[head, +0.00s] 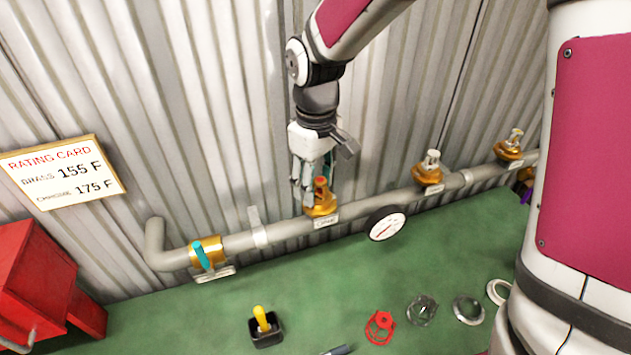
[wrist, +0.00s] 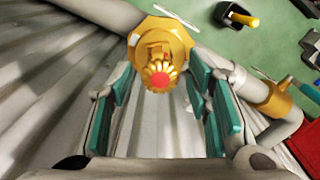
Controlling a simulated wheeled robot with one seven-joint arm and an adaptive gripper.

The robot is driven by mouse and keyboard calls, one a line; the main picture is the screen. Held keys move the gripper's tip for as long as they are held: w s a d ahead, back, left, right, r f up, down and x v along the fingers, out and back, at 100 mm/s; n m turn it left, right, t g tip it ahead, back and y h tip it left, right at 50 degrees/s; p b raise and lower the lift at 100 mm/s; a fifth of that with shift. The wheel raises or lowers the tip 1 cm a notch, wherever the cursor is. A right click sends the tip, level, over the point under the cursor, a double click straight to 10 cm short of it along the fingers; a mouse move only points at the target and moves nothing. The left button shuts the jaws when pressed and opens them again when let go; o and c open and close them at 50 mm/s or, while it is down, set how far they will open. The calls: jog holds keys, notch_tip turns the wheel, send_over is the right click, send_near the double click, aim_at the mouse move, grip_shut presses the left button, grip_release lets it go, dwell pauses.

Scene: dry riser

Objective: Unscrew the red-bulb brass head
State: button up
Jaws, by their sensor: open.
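The red-bulb brass head (head: 320,190) stands upright on a brass fitting (head: 321,208) on the grey pipe. In the wrist view the head (wrist: 160,76) shows its scalloped brass rim and red centre. My gripper (head: 314,180) is above and around it, with teal-padded fingers open on either side. In the wrist view my gripper's fingers (wrist: 163,95) are apart from the head, with a gap at each side. Two more heads stand along the pipe, the middle one (head: 431,162) and the far right one (head: 514,138), both with pale tops.
A teal-handled valve (head: 202,254) and a gauge (head: 387,224) sit on the pipe (head: 285,232). A rating card (head: 63,172) hangs on the corrugated wall. A black holder with a yellow handle (head: 264,326), a red guard (head: 379,327) and several rings lie on the green surface. A red box (head: 35,285) stands left.

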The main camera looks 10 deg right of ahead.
jog(key=m, duration=0.4)
jog(key=shift+w+d+p, duration=0.1)
jog(key=shift+d+p, duration=0.05)
jog(key=shift+p, duration=0.15)
jog(key=m+p, duration=0.1)
jog(key=m, duration=0.3)
jog(key=shift+d+r, duration=0.1)
jog(key=shift+d, duration=0.05)
jog(key=shift+d+m, duration=0.1)
jog(key=shift+m, duration=0.9)
jog(key=m+p, duration=0.1)
jog(key=m, duration=0.1)
jog(key=m+p, duration=0.1)
jog(key=shift+s+d+m, duration=0.15)
jog(key=shift+s+m, duration=0.05)
jog(key=shift+m, duration=0.2)
jog(key=shift+w+m, duration=0.15)
jog(key=shift+m, duration=0.75)
jog(key=shift+d, duration=0.1)
grip_shut()
jog(key=n, duration=0.5)
jog(key=shift+w+a, duration=0.15)
jog(key=shift+a, duration=0.15)
jog(key=shift+a+n, duration=0.1)
jog(key=shift+n, duration=0.4)
